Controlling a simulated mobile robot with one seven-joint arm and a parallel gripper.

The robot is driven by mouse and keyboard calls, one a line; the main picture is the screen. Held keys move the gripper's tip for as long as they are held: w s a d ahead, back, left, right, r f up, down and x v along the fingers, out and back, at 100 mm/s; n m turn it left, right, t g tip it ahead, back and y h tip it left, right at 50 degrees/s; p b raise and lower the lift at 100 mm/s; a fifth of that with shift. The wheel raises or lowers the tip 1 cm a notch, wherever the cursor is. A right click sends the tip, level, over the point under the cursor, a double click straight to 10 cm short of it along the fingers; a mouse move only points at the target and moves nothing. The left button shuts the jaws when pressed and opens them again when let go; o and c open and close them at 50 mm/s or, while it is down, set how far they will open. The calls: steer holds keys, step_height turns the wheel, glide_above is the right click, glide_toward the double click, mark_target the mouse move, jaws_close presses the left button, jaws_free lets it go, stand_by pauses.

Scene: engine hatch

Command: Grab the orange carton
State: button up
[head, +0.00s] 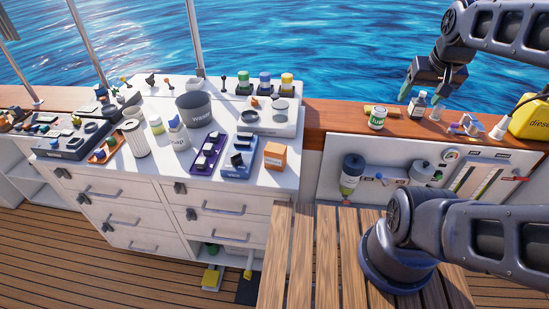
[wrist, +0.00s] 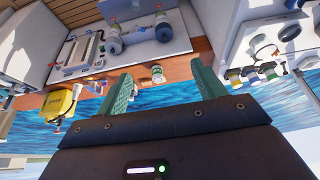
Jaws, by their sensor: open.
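The orange carton (head: 275,157) is a small box standing upright near the front right corner of the white worktop in the head view. I cannot make it out in the wrist view. My gripper (head: 418,92) is up at the right, above the wooden ledge and well away from the carton.
A blue tray (head: 238,168) and a purple tray (head: 205,158) with small items stand left of the carton. A dark pot (head: 195,110) is behind. The ledge holds a jar (head: 377,118), a bottle (head: 418,105) and a yellow diesel can (head: 530,117). A slatted bench (head: 325,250) is in front.

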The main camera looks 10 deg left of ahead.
steer(key=w+a+f+n+g, duration=0.1)
steer(key=w+a+f+n, duration=0.1)
steer(key=w+a+n, duration=0.4)
steer(key=n+g, duration=0.4)
steer(key=n, duration=0.5)
glide_above(276, 148)
steer(key=f, duration=1.4)
steer(key=shift+w+d+f, duration=0.15)
steer(key=shift+w+f, duration=0.25)
steer(key=shift+s+a+f+n, duration=0.15)
steer(key=shift+a+f+n, duration=0.05)
steer(key=shift+a+n, duration=0.1)
steer(key=shift+f, duration=0.35)
steer(key=shift+s+f, duration=0.15)
steer(key=shift+f, duration=4.9)
